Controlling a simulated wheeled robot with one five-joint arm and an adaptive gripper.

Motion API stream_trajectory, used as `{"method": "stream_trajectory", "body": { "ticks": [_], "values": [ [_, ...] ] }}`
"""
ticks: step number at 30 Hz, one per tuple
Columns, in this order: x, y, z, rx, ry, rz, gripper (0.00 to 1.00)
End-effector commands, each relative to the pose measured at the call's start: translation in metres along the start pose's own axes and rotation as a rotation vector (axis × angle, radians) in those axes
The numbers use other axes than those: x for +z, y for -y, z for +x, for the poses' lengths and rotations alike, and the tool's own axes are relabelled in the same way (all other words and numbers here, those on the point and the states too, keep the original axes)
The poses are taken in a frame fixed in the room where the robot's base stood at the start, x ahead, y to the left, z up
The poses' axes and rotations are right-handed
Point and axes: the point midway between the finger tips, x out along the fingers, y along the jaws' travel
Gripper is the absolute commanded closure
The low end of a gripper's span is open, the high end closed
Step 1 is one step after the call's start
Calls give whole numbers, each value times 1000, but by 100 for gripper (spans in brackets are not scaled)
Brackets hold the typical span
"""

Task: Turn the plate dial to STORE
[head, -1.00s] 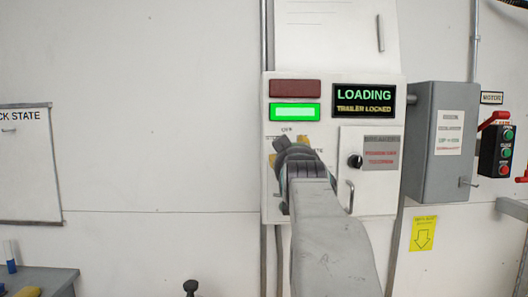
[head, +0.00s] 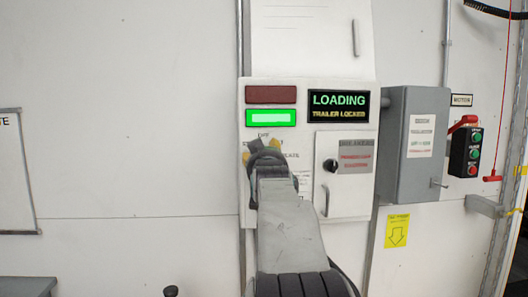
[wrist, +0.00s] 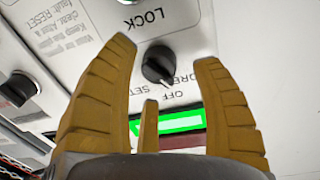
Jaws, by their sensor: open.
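The plate dial (wrist: 158,65) is a round black knob on the white control plate (head: 309,100). In the wrist view it shows upside down, between the fingers of my gripper (wrist: 165,55). A thin pale mark on it slants towards the lower right of that view, near the OFF lettering. LOCK is printed on the opposite side; other labels around it are partly hidden by the fingers. My gripper is open, its tips spread either side of the dial; I cannot tell contact. In the head view my gripper (head: 263,147) hides the dial.
A lit green bar (head: 270,118) and a sign (head: 338,105) reading LOADING, TRAILER LOCKED are above. Right of my gripper are a breakers door (head: 342,195) with a black knob (head: 331,165) and handle. Further right are a grey box (head: 408,165) and a button station (head: 466,150).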

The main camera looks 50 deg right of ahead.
Motion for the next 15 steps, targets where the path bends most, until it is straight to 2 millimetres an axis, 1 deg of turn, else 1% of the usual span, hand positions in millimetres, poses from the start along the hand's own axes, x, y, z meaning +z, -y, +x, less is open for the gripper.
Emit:
{"method": "stream_trajectory", "body": {
  "ticks": [1,6,15],
  "values": [
    [-1,0,5,0,1,0,40],
    [-1,0,13,0,0,0,40],
    [0,0,16,0,-1,0,40]
  ]
}}
